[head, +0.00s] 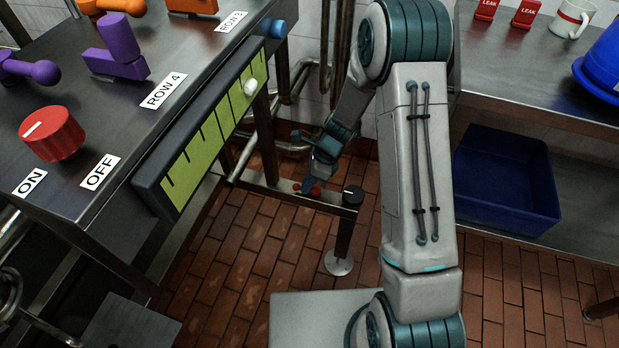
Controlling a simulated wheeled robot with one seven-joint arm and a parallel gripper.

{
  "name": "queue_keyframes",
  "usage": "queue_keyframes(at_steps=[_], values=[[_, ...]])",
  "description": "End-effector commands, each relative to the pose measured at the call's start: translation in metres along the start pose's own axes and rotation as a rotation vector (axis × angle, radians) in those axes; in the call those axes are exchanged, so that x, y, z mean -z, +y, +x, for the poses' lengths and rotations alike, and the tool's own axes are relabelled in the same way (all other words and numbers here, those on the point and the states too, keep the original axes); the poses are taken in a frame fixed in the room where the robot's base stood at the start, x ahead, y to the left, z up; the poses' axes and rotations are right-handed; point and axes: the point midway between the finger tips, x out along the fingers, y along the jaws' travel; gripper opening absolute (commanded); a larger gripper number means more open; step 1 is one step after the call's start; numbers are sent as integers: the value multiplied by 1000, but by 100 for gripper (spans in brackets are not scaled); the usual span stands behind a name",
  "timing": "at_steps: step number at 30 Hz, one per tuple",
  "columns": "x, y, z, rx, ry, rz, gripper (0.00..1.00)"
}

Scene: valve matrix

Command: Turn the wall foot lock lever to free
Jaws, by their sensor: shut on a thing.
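My gripper (308,185) reaches down in the head view to a low metal rail (284,192) near the wall, above the tiled floor. It is shut on a small red part, which I take to be the foot lock lever (315,192). Only bits of red show around the fingers. The lever's angle and any free or locked marking are too small or hidden to tell. A black round knob (352,195) sits at the right end of the rail, just right of my gripper.
A steel bench (115,190) at left carries a red knob (52,134), purple handles (118,52) and a green scale panel (215,125) on its edge. A post with a round foot (338,263) stands under the rail. A blue bin (505,180) lies right, below a counter (540,75).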

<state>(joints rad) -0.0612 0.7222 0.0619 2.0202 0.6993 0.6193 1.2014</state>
Motion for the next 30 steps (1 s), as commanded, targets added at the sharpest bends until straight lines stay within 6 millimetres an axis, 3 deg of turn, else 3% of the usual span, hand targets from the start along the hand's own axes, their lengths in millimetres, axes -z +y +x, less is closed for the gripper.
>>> queue_keyframes(at_steps=[30], values=[[4,21,2,-349,174,-828,0]])
